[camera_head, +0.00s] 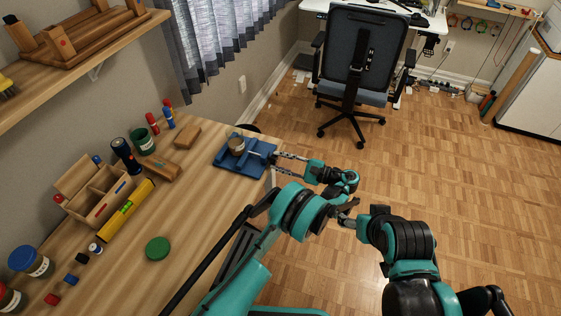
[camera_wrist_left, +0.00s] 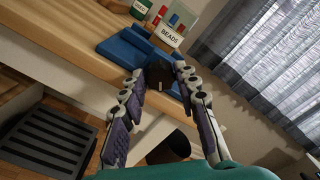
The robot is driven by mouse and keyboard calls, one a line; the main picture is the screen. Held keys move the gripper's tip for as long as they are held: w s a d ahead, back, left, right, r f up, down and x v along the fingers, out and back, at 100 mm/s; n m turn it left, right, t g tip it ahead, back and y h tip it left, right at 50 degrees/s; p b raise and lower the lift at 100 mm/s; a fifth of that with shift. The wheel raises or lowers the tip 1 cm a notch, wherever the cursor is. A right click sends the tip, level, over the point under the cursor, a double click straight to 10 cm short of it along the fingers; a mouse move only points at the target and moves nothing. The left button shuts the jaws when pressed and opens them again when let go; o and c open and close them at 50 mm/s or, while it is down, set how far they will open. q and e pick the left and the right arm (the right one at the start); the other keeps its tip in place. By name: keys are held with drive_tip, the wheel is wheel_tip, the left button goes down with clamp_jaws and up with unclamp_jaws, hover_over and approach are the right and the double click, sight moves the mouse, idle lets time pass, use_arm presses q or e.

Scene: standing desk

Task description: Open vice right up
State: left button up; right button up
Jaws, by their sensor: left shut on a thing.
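The blue vice (camera_head: 228,163) sits at the desk's right edge in the head view; its blue body also shows in the left wrist view (camera_wrist_left: 118,48). A small jar (camera_head: 236,146) stands at the vice, and its label reads BEADS in the left wrist view (camera_wrist_left: 172,37). I cannot tell whether the jaws touch it. My left gripper (camera_head: 279,161) reaches in from the right, just off the desk edge. Its fingers (camera_wrist_left: 157,78) are shut on a dark part at the vice's near end, seemingly its handle. My right gripper (camera_head: 346,211) is small and dark, its fingers unclear.
Wooden blocks (camera_head: 187,136), a green jar (camera_head: 142,141), a flashlight (camera_head: 126,155), a yellow level (camera_head: 126,210) and an organizer (camera_head: 88,190) stand left of the vice. The floor right of the desk is open, with a chair (camera_head: 360,60) farther back.

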use_arm(q)
drive_tip(key=n, duration=0.7)
drive_tip(key=shift+f, duration=0.1)
drive_tip(key=n, duration=0.6)
drive_tip(key=shift+f+n, duration=0.1)
drive_tip(key=shift+n, duration=0.3)
drive_tip(key=n, duration=1.3)
drive_tip(key=shift+w+f, duration=0.1)
drive_tip(key=shift+n, duration=0.4)
drive_tip(key=o, duration=1.2)
drive_tip(key=shift+c, duration=0.2)
wheel_tip(320, 180, up, 10)
